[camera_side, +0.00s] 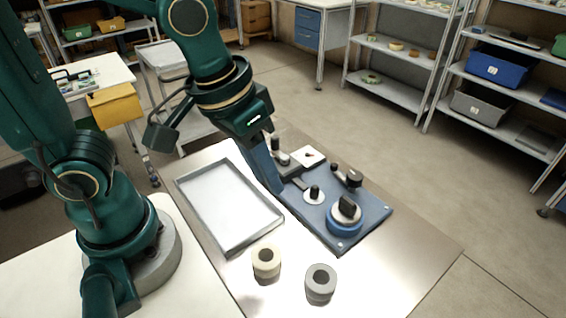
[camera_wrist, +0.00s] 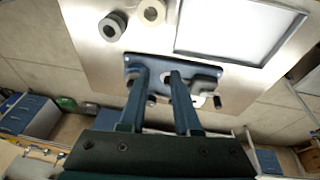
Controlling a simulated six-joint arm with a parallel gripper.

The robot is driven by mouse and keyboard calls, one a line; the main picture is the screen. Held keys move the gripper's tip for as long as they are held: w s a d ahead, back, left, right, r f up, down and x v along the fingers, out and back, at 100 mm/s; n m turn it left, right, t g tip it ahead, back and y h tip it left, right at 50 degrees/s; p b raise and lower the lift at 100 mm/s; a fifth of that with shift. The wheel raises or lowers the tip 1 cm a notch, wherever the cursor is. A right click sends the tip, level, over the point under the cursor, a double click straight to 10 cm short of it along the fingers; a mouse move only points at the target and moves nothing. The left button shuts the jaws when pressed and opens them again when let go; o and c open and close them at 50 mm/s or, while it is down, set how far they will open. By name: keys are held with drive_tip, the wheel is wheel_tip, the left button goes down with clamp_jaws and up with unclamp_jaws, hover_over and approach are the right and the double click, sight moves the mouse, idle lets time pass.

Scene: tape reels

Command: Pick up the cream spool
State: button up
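The cream spool (camera_side: 266,271) stands upright on the metal table, near the front corner of the tray, in the side view. It also shows at the top of the wrist view (camera_wrist: 142,11), beside a grey spool. My gripper (camera_side: 275,188) is over the left part of the blue base plate, behind the cream spool and well apart from it. In the wrist view my gripper's two fingers (camera_wrist: 161,75) are spread, with the plate visible between them and nothing held. One finger covers part of the fixture in the side view.
The grey spool (camera_side: 319,295) stands right of the cream one, with a small gap. An empty shallow tray (camera_side: 206,222) lies to the left. The blue base plate (camera_side: 376,213) carries posts, small knobs and a blue reel (camera_side: 343,228). The table's right front is clear.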

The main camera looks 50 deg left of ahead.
sight(271, 265)
drive_tip(key=s+d+f+g, duration=0.1)
drive_tip(key=f, duration=0.1)
drive_tip(key=s+d+f+m+g, duration=0.1)
drive_tip(key=d+f, duration=0.1)
drive_tip(key=d+f+m+g, duration=0.1)
drive_tip(key=d+f, duration=0.1)
drive_tip(key=f, duration=0.1)
drive_tip(key=shift+s+d+y, duration=0.1)
drive_tip(key=shift+s+y, duration=0.3)
drive_tip(key=shift+s+d+f+m, duration=0.1)
drive_tip(key=shift+s+f+m, duration=0.1)
drive_tip(key=shift+m, duration=0.1)
drive_tip(key=shift+f, duration=2.35)
clamp_jaws()
